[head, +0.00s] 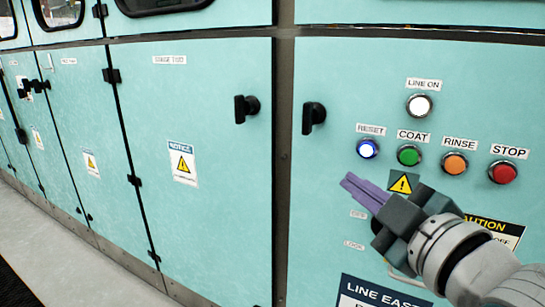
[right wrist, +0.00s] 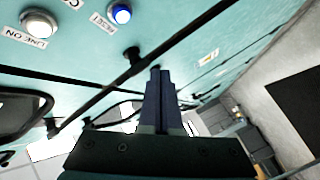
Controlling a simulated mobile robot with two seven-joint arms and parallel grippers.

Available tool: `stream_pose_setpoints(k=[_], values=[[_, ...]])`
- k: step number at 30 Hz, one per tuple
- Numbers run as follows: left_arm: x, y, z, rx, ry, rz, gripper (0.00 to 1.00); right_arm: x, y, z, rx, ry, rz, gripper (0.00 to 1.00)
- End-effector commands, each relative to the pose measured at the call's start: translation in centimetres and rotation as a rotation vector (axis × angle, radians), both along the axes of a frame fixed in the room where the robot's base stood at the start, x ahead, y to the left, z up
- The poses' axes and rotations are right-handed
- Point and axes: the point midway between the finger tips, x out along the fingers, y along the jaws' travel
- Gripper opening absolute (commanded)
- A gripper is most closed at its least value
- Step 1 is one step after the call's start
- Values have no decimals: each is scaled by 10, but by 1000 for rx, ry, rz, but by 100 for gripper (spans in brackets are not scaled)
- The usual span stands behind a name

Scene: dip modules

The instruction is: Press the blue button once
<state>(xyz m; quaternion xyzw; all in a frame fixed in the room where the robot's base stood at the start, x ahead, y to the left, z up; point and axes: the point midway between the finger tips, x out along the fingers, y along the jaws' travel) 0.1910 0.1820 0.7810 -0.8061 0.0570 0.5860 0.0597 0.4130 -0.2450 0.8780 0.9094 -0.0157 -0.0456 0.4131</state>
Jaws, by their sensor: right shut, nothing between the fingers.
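The blue button (head: 368,149) is a small round button in a metal ring under a "RESET" label on the teal panel. It looks lit, and it also shows at the top of the right wrist view (right wrist: 121,14). My right gripper (head: 346,181) is shut and empty, its purple fingers pointing left. In the head view its fingertips appear just below and left of the blue button. They look apart from it; the exact distance to the panel is hard to tell. My left gripper is not in view.
To the right of the blue button are a green button (head: 409,155), an orange button (head: 455,163) and a red button (head: 503,172). A white "LINE ON" light (head: 419,105) is above. Black door handles (head: 313,117) stick out on the left. Cabinet doors continue leftward above a grey floor (head: 75,262).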

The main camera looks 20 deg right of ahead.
Motion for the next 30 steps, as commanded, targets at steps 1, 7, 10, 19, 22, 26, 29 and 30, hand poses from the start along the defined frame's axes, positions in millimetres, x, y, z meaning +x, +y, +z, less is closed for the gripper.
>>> stream_pose_setpoints(k=[1,7,10,19,22,26,29,30], values=[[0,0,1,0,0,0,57,0,0,1,0,0,0,0],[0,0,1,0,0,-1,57,0,0,1,0,0,0,0],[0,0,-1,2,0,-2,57,3,-3,0,-2,-1,1,0],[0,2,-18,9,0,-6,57,26,-30,-2,-4,-2,1,0],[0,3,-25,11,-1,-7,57,35,-41,-2,-5,-2,1,0],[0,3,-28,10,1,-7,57,46,-53,0,-2,-1,1,0],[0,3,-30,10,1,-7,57,52,-60,0,-3,0,1,0],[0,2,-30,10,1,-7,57,53,-62,0,-2,-1,1,0]])
